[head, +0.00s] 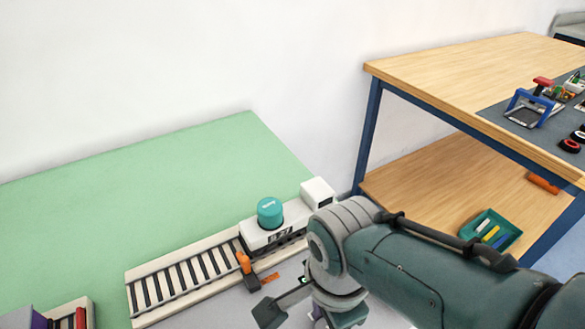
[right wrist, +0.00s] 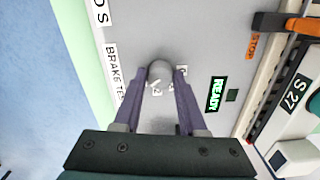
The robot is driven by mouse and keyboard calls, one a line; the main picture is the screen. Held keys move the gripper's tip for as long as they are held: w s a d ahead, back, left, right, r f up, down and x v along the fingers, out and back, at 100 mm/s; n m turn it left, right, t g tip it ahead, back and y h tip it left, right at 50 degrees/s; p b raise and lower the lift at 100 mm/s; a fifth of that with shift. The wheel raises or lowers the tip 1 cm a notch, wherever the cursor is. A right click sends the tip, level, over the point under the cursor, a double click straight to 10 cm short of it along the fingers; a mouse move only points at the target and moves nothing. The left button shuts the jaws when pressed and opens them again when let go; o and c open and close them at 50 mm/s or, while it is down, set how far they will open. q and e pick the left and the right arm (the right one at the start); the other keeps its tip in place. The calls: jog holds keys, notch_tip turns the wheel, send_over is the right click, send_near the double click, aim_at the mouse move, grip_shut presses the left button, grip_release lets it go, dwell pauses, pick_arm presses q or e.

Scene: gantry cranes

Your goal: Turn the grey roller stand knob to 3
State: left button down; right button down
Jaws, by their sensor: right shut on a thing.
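The grey roller stand knob (right wrist: 160,70) is a small round knob on a grey panel, at the upper middle of the right wrist view. My right gripper (right wrist: 160,79) is shut on it, with one purple finger on each side. Small white number labels lie just below the knob, partly hidden by the fingers; a 2 seems readable, the others are not clear. I cannot tell which number the knob points to. In the head view my right arm hides the knob. My left gripper is not in view.
In the head view, a roller track (head: 185,283) carries a white unit with a teal cylinder (head: 270,212). A wooden table (head: 455,75) stands at right.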

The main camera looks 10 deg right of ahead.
aim_at(326, 327)
jog(key=shift+m, duration=0.7)
jog(key=shift+r, duration=0.1)
jog(key=shift+c, duration=2.3)
grip_release()
notch_tip(326, 327, up, 10)
jog(key=p, duration=0.7)
